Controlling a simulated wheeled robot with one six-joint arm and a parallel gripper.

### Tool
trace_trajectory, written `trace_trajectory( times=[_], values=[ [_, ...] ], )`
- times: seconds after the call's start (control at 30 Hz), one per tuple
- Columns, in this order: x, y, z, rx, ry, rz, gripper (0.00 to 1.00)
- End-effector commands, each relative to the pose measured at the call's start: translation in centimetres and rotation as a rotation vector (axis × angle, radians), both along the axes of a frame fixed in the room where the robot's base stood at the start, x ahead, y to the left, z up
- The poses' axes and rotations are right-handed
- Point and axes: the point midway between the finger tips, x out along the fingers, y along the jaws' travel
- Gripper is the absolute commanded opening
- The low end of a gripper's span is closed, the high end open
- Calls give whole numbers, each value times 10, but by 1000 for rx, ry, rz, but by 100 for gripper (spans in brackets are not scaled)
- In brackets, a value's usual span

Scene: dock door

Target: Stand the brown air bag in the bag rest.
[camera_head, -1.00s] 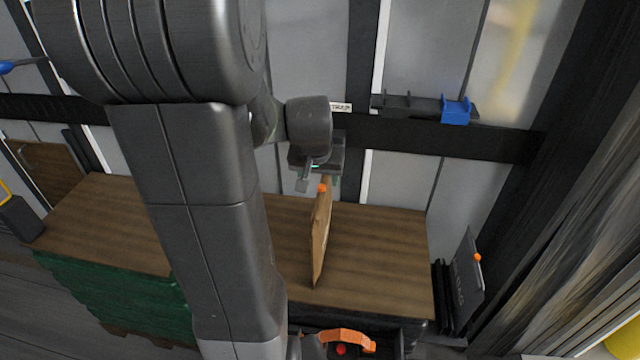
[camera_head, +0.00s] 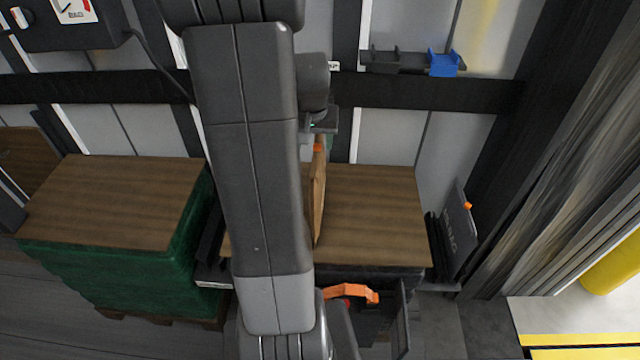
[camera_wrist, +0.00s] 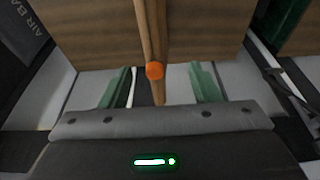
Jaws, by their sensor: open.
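The brown air bag (camera_head: 318,195) stands upright, edge-on, on a wood-topped stack, with an orange valve near its top; my arm partly hides it. In the wrist view the bag's edge (camera_wrist: 150,30) runs down between the fingers, the orange valve near the tips. My gripper (camera_wrist: 161,75) is open, with a green finger apart from the bag on each side; in the head view my gripper (camera_head: 324,126) is at the bag's top. A black slotted holder (camera_head: 436,250), seemingly a bag rest, stands right of the stack beside a dark panel lettered AIR BAG (camera_head: 460,230).
The wood top (camera_head: 380,215) is clear right of the bag. A green-wrapped stack (camera_head: 125,275) stands left, across a narrow gap with dark hardware. A wall shelf with a blue holder (camera_head: 445,63) is behind. An orange-handled item (camera_head: 350,293) lies in front.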

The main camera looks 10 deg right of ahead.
Motion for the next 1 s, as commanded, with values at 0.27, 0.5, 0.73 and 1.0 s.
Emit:
trace_trajectory(
  times=[0.27, 0.5, 0.73, 1.0],
  values=[
    [8, -3, -29, 0, 0, -1, 56],
    [10, -7, -43, 0, 3, -1, 56],
    [17, -13, -70, 0, 3, -1, 56],
    [20, -14, -80, 0, -1, -1, 56]
  ],
)
